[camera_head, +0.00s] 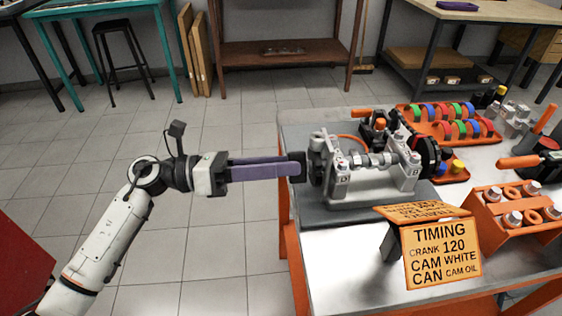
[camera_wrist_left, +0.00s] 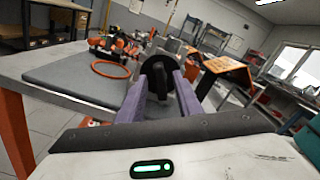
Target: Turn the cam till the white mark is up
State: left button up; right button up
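The engine block (camera_head: 375,185) stands on a grey mat on the metal bench, with a metal shaft (camera_head: 370,160) lying across its supports. A dark round disc (camera_head: 297,158) sits at the block's left end; in the left wrist view the disc (camera_wrist_left: 157,64) has a dark stub pointing at me. My left gripper (camera_wrist_left: 161,82) reaches it from the left, with long purple fingers (camera_head: 262,171) on either side of the stub. Dark gaps show between stub and fingers, so it looks open. I cannot make out a white mark. My right gripper is out of view.
An orange sign (camera_head: 442,252) reads TIMING, CRANK 120, CAM WHITE, CAN CAM OIL. An orange rack (camera_head: 525,222) with metal parts stands at the right. A red tray (camera_head: 445,128) of coloured rings lies behind the block. Open floor lies left of the bench.

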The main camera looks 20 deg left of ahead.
pick_arm(q)
jog(key=shift+d, duration=0.1)
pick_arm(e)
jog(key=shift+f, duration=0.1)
pick_arm(q)
grip_shut()
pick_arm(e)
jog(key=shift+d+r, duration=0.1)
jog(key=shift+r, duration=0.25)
pick_arm(q)
jog(key=shift+w+f+n+p, duration=0.1)
jog(key=shift+f+n+p, duration=0.05)
jog(key=shift+n+p, duration=2.35)
jog(key=shift+w+f+n+p, duration=0.1)
jog(key=shift+n+p, duration=1.4)
jog(key=shift+n, duration=1.9)
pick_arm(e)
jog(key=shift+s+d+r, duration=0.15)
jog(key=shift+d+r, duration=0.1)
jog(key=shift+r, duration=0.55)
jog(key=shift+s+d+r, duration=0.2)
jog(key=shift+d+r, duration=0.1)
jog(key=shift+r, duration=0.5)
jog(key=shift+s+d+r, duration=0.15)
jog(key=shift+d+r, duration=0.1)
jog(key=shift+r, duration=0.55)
